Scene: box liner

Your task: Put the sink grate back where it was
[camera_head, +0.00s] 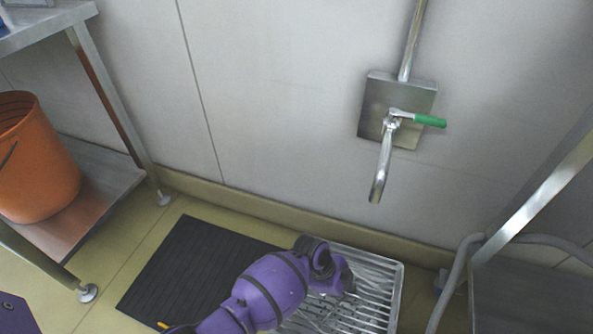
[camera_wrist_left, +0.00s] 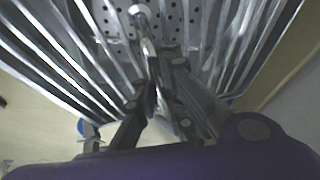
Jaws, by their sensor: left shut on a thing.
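The sink grate (camera_head: 375,284) is a silver metal rectangle with parallel bars, low by the wall under the tap, partly hidden by my left arm. In the left wrist view, the bars of the grate (camera_wrist_left: 50,55) run to both sides of the fingers, and a perforated metal plate shows between them. My left gripper (camera_wrist_left: 158,75) is shut on the sink grate at its middle. In the head view the purple arm hides its fingertips. I cannot tell whether the grate is seated or raised. My right gripper is in neither view.
A black ribbed mat (camera_head: 195,270) lies on the floor left of the grate. A tap (camera_head: 381,165) with a green lever sticks out of the wall above. An orange bucket (camera_head: 40,165) stands on a metal shelf at left. A grey hose (camera_head: 455,285) hangs at right beside a metal table.

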